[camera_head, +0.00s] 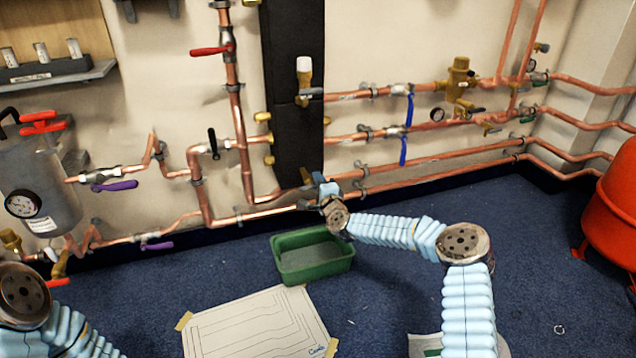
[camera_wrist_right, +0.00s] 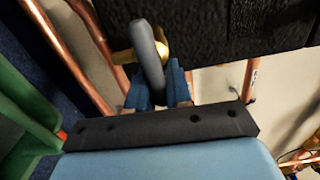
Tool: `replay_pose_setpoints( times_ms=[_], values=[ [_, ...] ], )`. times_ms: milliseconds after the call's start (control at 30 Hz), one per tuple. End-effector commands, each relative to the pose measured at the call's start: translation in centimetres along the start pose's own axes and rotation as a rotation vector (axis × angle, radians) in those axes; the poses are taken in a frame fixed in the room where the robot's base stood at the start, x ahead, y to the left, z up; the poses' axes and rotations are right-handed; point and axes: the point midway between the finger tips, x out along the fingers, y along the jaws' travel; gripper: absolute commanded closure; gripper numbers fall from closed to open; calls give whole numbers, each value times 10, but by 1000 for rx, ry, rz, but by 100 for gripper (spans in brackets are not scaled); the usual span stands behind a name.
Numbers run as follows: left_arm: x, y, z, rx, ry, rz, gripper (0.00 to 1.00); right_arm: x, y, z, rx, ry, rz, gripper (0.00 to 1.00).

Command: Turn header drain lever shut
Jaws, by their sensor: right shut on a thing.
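The header drain lever (camera_wrist_right: 149,55) is a dark grey rounded handle on a brass valve (camera_wrist_right: 123,57) at the lower end of the black header (camera_wrist_right: 225,25). In the right wrist view, the blue fingers of my right gripper (camera_wrist_right: 160,88) are shut on the lever. In the head view, my right gripper (camera_head: 325,190) is at the foot of the tall black header (camera_head: 293,120), just above the lowest pipe run, and the lever is hidden there. My left arm enters at the lower left, but its gripper is out of view.
A green tray (camera_head: 311,265) sits on the blue carpet below the header, close to my right wrist. Copper pipes (camera_head: 420,172) run along the wall on both sides. A taped paper drawing (camera_head: 255,325) lies in front. A red vessel (camera_head: 612,215) stands at right.

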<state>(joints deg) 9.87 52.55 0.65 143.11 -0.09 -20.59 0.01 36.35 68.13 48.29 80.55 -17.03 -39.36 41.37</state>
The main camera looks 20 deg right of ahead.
Motion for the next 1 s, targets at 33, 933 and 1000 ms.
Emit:
replay_pose_setpoints(
  times_ms=[33, 933, 1000],
  values=[
    [0, 0, 0, 0, 0, 0, 0, -1, 3, -2, 0, 2, 5, 100],
    [-14, 6, 0, 1, -3, 0, 0, -84, 0, -1, -3, 0, 4, 60],
    [-16, 6, 0, 1, -4, 0, 0, -100, 0, -1, -2, 0, 5, 60]
  ],
)
